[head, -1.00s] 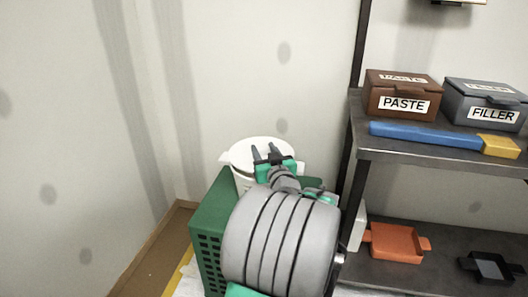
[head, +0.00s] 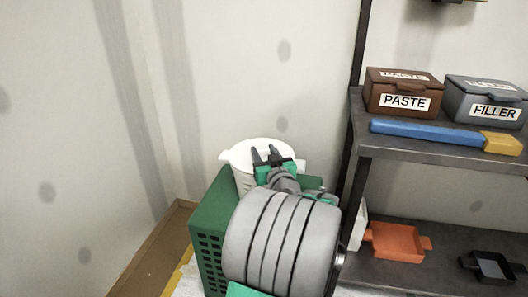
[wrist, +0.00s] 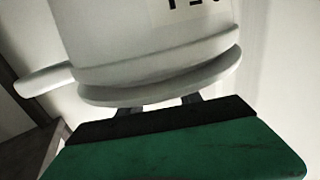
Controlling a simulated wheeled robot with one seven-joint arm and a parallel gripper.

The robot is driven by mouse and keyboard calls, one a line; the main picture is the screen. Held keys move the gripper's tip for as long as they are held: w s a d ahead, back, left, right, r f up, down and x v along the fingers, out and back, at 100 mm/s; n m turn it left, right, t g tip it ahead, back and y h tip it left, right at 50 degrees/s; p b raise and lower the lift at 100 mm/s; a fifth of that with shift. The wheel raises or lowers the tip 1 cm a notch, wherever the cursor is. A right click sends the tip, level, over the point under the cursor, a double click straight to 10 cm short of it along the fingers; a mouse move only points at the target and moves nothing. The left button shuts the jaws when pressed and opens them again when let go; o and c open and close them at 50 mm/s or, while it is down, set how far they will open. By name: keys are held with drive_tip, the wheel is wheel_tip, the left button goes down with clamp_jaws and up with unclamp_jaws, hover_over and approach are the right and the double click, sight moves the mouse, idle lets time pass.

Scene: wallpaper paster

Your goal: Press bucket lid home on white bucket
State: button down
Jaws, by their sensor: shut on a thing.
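The white bucket (head: 242,183) stands at the green crate, largely hidden behind my arm in the head view. Its white wall (wrist: 150,30) fills the top of the wrist view, with upside-down dark lettering. The white bucket lid (head: 250,150) is at the bucket's mouth, and a tab sticks out at its left. In the wrist view the lid's curved edge (wrist: 160,88) lies along the bucket's rim band; I cannot tell whether it is fully seated. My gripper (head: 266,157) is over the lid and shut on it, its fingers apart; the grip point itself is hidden.
The green crate (head: 208,222) is below the bucket, near the wall corner. To the right, a dark shelf (head: 380,155) carries a brown PASTE box (head: 400,93), a grey FILLER box (head: 485,101) and a blue-and-yellow tool (head: 430,134). An orange tray (head: 397,241) is lower down.

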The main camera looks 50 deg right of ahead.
drive_tip(key=shift+f, duration=0.6)
drive_tip(key=c, duration=0.7)
unclamp_jaws()
drive_tip(key=shift+s, duration=0.1)
drive_tip(key=p+v, duration=0.1)
drive_tip(key=v, duration=0.6)
drive_tip(key=shift+s+a, duration=0.25)
drive_tip(key=shift+s, duration=0.05)
